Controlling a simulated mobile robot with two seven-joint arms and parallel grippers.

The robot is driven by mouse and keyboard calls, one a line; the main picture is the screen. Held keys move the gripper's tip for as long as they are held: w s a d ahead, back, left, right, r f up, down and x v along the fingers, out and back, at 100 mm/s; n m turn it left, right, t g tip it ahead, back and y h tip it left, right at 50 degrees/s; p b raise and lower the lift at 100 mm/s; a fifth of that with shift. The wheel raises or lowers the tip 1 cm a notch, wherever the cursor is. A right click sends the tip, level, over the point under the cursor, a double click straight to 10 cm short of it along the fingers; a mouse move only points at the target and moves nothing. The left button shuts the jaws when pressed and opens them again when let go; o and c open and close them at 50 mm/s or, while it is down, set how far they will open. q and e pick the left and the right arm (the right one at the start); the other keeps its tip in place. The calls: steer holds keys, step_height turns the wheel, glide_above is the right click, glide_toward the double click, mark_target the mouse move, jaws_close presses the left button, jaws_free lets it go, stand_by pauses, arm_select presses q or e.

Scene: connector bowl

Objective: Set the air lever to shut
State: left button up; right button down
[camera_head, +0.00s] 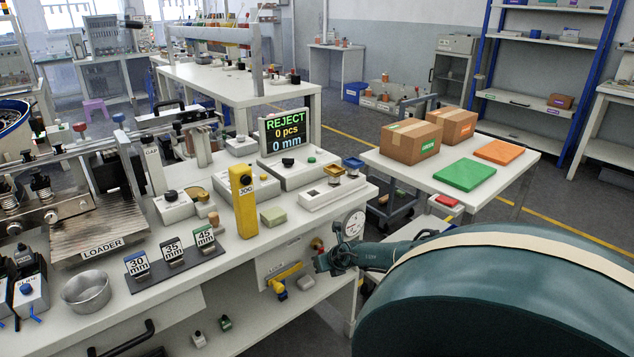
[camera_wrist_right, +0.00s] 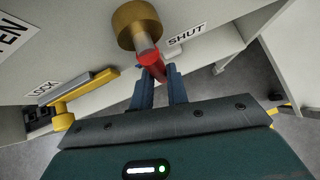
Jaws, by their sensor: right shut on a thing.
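The air lever is a red handle (camera_wrist_right: 153,66) on a brass hub (camera_wrist_right: 137,25) on the white front panel, seen in the right wrist view. It points from the hub down toward my gripper. The SHUT label (camera_wrist_right: 187,34) is just right of it, and the partly cut-off OPEN label (camera_wrist_right: 13,40) is at the far left. My right gripper (camera_wrist_right: 157,72) is closed with its blue fingers around the red handle's end. In the head view my right gripper (camera_head: 323,262) is at the bench front, and its grip is too small to make out there. My left gripper is not in view.
A yellow lever (camera_wrist_right: 85,90) beside a LOCK label (camera_wrist_right: 43,88) is on the same panel, left of my right gripper. A round gauge (camera_head: 353,224) is close above my right wrist. A side table (camera_head: 400,168) with boxes stands beyond my right arm.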

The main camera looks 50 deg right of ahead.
arm_select(q)
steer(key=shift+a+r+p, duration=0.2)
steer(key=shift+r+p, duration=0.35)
steer(key=shift+p, duration=0.1)
arm_select(e)
steer(key=shift+d+n+h, duration=0.15)
steer(key=shift+n+h, duration=0.15)
steer(key=shift+h, duration=0.2)
steer(key=shift+s+f, duration=0.1)
steer(key=c, duration=1.4)
jaws_free()
steer(key=shift+d, duration=0.1)
steer(key=shift+o, duration=0.2)
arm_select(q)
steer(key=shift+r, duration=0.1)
